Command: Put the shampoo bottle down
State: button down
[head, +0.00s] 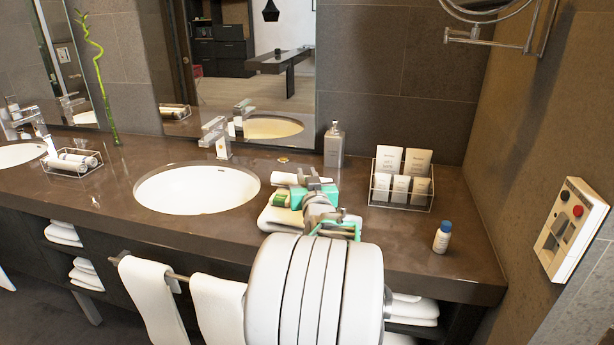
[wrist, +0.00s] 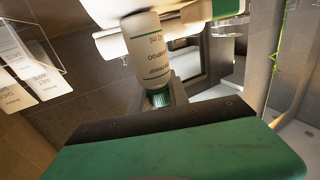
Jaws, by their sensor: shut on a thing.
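The shampoo bottle (wrist: 146,48) is white with printed lettering and a green cap (wrist: 158,98), seen large in the wrist view. My gripper (wrist: 165,102) is shut on it around the cap end. In the head view my gripper (head: 316,188), with teal fingers, is over the counter (head: 385,240) between the sink and the rack of sachets. My own arm covers much of that area in the head view.
A sink (head: 197,188) is to the left. A soap dispenser (head: 334,145), a wire rack (head: 400,207) of sachets and a blue-capped bottle (head: 442,237) stand around. Counter front of the rack is clear.

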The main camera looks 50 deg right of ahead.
jog(key=shift+r, duration=0.1)
jog(key=c, duration=1.3)
grip_release()
jog(key=shift+o, duration=0.2)
